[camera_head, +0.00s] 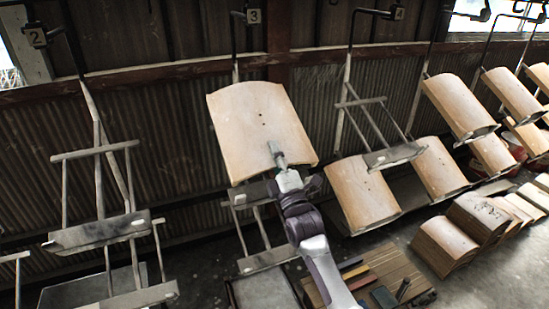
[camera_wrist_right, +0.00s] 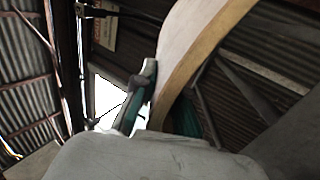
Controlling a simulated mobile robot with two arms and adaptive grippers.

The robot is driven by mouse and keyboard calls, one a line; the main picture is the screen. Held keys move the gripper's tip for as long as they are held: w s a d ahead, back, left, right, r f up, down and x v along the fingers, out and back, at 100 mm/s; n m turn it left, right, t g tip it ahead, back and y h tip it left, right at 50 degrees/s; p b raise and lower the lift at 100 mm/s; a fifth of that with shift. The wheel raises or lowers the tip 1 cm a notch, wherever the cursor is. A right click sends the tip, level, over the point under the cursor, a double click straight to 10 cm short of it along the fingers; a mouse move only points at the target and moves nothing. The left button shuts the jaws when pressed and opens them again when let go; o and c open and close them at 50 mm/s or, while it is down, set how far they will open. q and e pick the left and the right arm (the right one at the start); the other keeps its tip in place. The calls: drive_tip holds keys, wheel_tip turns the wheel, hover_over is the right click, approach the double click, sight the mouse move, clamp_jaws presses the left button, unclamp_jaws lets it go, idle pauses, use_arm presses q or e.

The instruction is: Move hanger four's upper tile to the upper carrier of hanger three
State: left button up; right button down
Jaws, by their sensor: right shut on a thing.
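A curved tan tile (camera_head: 258,125) with small dark holes stands tilted at hanger three, whose sign (camera_head: 253,16) reads 3. My right gripper (camera_head: 277,155) is shut on the tile near its lower edge; one finger lies over the front face. In the right wrist view the tile (camera_wrist_right: 197,45) is edge-on beside the finger (camera_wrist_right: 140,95). The upper carrier (camera_head: 245,194) of hanger three is just below the tile, partly hidden; I cannot tell whether they touch. Hanger four, under sign 4 (camera_head: 398,12), has an empty upper carrier (camera_head: 393,155). My left gripper is not in view.
Hanger two (camera_head: 100,233) at left is empty. More loaded hangers (camera_head: 460,105) stand at right. Tile stacks (camera_head: 445,245) and a wooden pallet (camera_head: 385,268) lie on the floor at right.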

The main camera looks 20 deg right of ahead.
drive_tip(key=shift+w+f+b, duration=0.1)
drive_tip(key=shift+b, duration=0.4)
drive_tip(key=f+b, duration=0.1)
drive_tip(key=w+f+b, duration=0.1)
drive_tip(key=f+b, duration=0.1)
drive_tip(key=b, duration=0.1)
drive_tip(key=shift+w+f, duration=0.25)
drive_tip(key=shift+w, duration=0.1)
drive_tip(key=shift+w+f+b, duration=0.1)
drive_tip(key=shift+f+b, duration=0.45)
drive_tip(key=shift+f, duration=0.15)
drive_tip(key=c, duration=1.1)
unclamp_jaws()
drive_tip(key=shift+c, duration=0.2)
drive_tip(key=shift+a+f, duration=0.1)
drive_tip(key=shift+f, duration=0.6)
drive_tip(key=v, duration=1.1)
drive_tip(key=shift+s+r, duration=0.2)
drive_tip(key=shift+s, duration=0.35)
